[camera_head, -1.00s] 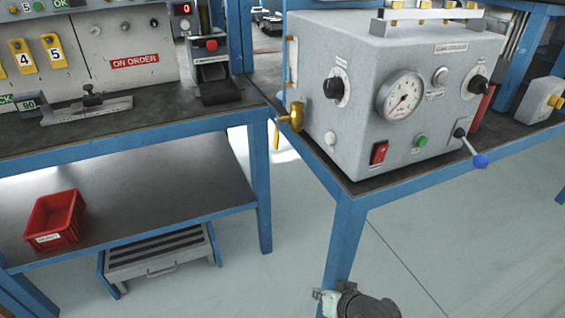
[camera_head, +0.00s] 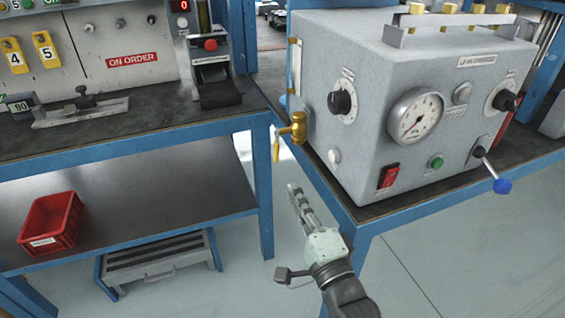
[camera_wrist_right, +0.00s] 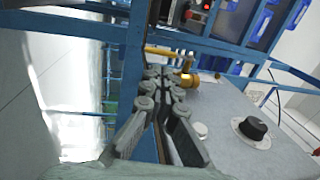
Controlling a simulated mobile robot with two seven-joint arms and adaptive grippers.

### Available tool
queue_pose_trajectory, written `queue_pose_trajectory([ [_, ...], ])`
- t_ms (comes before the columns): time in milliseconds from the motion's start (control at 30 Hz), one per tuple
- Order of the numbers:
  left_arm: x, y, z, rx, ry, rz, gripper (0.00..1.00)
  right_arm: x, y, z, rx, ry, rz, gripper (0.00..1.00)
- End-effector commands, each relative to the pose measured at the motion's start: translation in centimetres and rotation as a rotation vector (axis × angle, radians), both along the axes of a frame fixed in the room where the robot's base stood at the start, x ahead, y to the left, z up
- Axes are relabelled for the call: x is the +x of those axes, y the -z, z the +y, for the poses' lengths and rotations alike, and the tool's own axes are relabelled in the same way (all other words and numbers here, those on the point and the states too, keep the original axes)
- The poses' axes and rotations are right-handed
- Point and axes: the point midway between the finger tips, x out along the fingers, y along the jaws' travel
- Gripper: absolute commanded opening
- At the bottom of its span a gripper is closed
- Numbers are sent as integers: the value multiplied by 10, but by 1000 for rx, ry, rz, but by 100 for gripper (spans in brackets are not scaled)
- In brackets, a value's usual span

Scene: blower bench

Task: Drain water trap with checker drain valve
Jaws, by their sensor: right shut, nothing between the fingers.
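The brass drain valve (camera_head: 297,127) sticks out from the left side of the grey checker box (camera_head: 350,95), near its front left edge. Its yellow lever (camera_head: 276,146) hangs down at the valve's left end. My right gripper (camera_head: 293,188) is shut and empty, below the valve and apart from it, in front of the bench's left edge. In the right wrist view the shut fingers (camera_wrist_right: 158,75) point toward the brass valve (camera_wrist_right: 188,80), whose lever (camera_wrist_right: 160,51) runs to the left. My left gripper is not in view.
The checker box stands on a blue-framed bench (camera_head: 450,195) and carries a gauge (camera_head: 415,115), knobs, a red switch (camera_head: 389,177) and a blue-tipped toggle (camera_head: 502,185). A second blue bench (camera_head: 150,140) stands left, with a red bin (camera_head: 50,222) on its lower shelf. A gap separates the benches.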

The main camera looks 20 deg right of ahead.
Motion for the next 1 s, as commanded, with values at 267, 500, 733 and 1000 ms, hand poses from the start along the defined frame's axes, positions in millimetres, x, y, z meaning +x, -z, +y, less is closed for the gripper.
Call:
queue_pose_trajectory([
  [267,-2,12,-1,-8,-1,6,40,56,-11,2,0,1,-2,0],
  [500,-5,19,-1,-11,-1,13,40,77,-13,2,-1,0,2,0],
  [733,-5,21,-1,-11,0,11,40,80,-13,2,-2,0,2,0],
  [1000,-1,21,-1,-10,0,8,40,80,-12,3,-2,0,-2,0],
])
